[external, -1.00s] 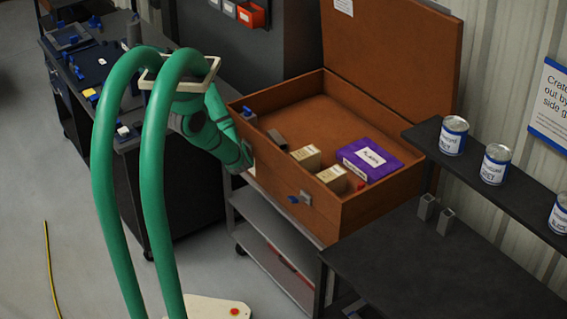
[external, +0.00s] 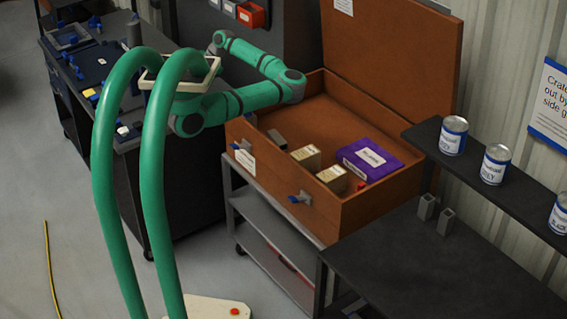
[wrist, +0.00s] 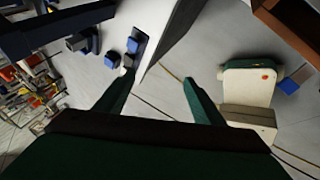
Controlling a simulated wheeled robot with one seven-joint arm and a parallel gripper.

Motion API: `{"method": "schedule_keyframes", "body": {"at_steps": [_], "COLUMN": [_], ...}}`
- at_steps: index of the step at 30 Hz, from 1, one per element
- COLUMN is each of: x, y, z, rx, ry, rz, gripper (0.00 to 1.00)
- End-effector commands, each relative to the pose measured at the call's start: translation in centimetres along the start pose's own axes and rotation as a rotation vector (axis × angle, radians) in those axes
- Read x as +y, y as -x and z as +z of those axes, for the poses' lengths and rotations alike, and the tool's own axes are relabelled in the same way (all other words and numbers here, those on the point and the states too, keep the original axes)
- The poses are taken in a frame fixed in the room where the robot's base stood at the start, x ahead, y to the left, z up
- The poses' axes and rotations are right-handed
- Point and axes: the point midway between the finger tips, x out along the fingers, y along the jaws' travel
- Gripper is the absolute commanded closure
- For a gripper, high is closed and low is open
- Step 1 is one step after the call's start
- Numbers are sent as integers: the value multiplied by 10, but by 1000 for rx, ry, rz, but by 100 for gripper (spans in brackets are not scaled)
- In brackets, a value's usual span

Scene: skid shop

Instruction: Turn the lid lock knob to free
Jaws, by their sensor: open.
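A brown wooden crate (external: 342,222) stands with its lid (external: 392,55) raised at the back. Two small blue-handled fittings sit on its front face: one at the right (external: 299,198), one at the left (external: 241,146). I cannot tell which is the lid lock knob or how it is set. My arm is raised and folded over the crate's left part. Its end lies by the dark cabinet, partly behind the green hoops. In the wrist view my gripper (wrist: 160,88) is open and empty, with floor beyond its fingers and no fitting between them.
The crate holds a purple box (external: 370,158), tan boxes (external: 306,156) and a grey block (external: 277,138). A dark bench (external: 440,260) and a shelf with cans (external: 495,164) stand at the right. A cluttered worktable (external: 92,70) stands at the left.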

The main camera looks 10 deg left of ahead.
Motion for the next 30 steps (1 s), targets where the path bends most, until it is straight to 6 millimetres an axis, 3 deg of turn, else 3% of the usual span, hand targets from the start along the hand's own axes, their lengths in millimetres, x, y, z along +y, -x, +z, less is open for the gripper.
{"method": "schedule_keyframes", "body": {"at_steps": [1,6,10,15,20,30], "x": [-21,-87,-125,-149,-156,-179], "y": [13,59,92,113,107,58], "z": [21,75,99,111,115,134], "rx": [-66,-255,-362,-425,-429,-426], "ry": [-47,-200,-292,-349,-355,-353], "rz": [-60,-236,-327,-380,-385,-383], "gripper": [38,38,38,38,38,38]}}
